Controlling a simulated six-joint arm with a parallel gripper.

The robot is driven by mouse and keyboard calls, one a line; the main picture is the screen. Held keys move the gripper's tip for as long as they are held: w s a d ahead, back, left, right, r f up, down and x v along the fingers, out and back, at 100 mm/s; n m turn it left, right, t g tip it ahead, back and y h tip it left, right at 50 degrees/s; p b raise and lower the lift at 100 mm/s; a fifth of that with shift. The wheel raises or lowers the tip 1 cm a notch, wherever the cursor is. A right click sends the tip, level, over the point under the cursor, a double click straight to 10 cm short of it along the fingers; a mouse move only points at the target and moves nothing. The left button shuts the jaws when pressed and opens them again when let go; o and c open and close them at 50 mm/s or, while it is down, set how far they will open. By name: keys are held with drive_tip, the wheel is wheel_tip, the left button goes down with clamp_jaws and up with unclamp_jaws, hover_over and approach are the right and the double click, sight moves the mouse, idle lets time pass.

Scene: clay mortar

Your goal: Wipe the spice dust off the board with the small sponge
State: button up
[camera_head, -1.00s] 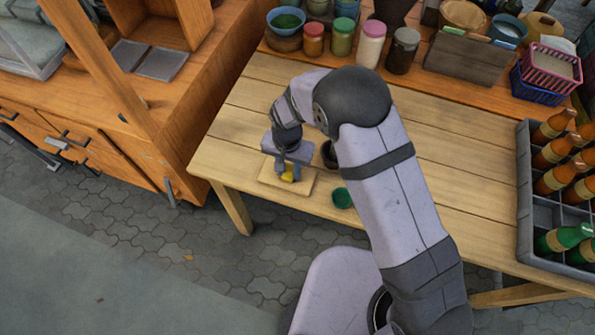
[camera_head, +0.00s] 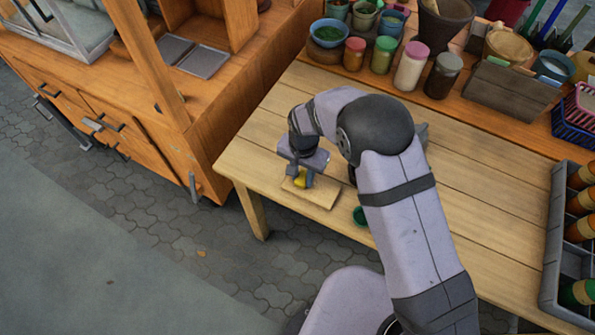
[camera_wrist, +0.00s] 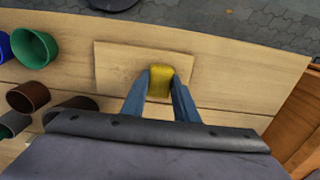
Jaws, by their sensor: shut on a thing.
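The small yellow sponge (camera_wrist: 159,82) is held between the two blue-grey fingers of my gripper (camera_wrist: 160,90) in the wrist view. In the head view the sponge (camera_head: 301,181) shows below my gripper (camera_head: 302,176). The gripper is shut on it. The pale wooden board (camera_head: 320,195) lies on the table under the sponge, and it also shows in the wrist view (camera_wrist: 115,70). The sponge is at or just above the board; I cannot tell whether they touch. I see no clear spice dust on the bare part of the board.
A green cup (camera_wrist: 35,48) and a brown cup (camera_wrist: 28,97) stand beside the board. Spice jars (camera_head: 412,66) line the back shelf. A grey bottle crate (camera_head: 552,250) is at the right. The table's front edge (camera_head: 290,215) is close to the board.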

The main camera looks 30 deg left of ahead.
sight(329, 194)
drive_tip(key=shift+d+p, duration=0.9)
drive_tip(key=shift+d, duration=3.4)
wheel_tip(329, 194, up, 8)
drive_tip(key=p, duration=0.5)
drive_tip(key=shift+p, duration=0.35)
drive_tip(key=w+a+r+b, duration=0.1)
drive_tip(key=w+a+b, duration=0.4)
drive_tip(key=w+b, duration=0.85)
drive_tip(key=shift+s+f, duration=0.45)
drive_tip(key=shift+f, duration=1.2)
drive_tip(key=shift+s+f, duration=0.4)
drive_tip(key=shift+f, duration=1.25)
drive_tip(key=shift+s+f, duration=0.45)
drive_tip(key=shift+f, duration=1.2)
drive_tip(key=shift+f, duration=0.1)
